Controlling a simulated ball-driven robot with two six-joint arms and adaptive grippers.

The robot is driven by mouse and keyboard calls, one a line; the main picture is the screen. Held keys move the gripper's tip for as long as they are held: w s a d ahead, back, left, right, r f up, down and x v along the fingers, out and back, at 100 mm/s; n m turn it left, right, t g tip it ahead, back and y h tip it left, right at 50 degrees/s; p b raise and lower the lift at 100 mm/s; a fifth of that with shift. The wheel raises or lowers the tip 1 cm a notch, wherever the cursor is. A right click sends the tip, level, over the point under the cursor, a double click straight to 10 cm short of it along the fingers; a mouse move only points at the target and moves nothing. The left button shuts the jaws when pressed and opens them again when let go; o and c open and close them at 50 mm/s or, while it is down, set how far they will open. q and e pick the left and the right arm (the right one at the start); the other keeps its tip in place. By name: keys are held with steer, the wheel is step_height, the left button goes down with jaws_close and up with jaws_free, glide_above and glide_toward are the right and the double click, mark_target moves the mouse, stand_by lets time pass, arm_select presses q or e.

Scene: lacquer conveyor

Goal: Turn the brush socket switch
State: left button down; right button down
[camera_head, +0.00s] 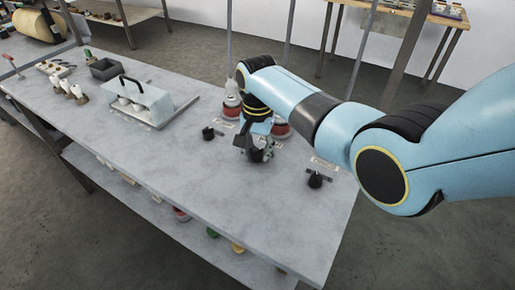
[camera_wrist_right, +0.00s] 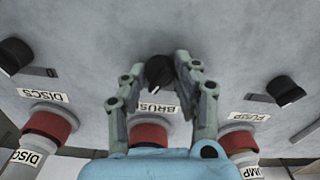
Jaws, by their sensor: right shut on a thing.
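The brush socket switch is a black rotary knob (camera_wrist_right: 159,73) beside a partly covered label reading "BRUS" in the right wrist view. In the head view the same knob (camera_head: 256,156) sits under my right gripper, mostly hidden by it. My right gripper (camera_wrist_right: 158,66) has its two fingers on either side of the knob and is shut on it. It also shows in the head view (camera_head: 255,142), reaching down to the grey bench top (camera_head: 190,170). The red socket (camera_wrist_right: 147,133) behind the label is partly hidden by my wrist. My left gripper is not in view.
Black knobs stand on both sides: one by the "DISCS" label (camera_wrist_right: 42,95), one by the "PUMP" label (camera_wrist_right: 248,117). Red sockets (camera_head: 231,108) stand behind. A grey handled box (camera_head: 140,102) and a dark tray (camera_head: 105,69) are at left. The front bench top is clear.

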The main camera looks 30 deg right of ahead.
mark_target(257, 150)
steer(key=shift+r+n+p, duration=0.15)
steer(key=shift+n+p, duration=0.6)
steer(key=shift+n, duration=0.25)
steer(key=n+p, duration=0.1)
steer(key=n, duration=0.1)
steer(key=shift+n, duration=0.4)
steer(key=n+p, duration=0.1)
steer(key=n, duration=0.2)
steer(key=shift+n+p, duration=0.6)
steer(key=shift+n, duration=1)
steer(key=c, duration=1)
jaws_free()
step_height(257, 150, up, 12)
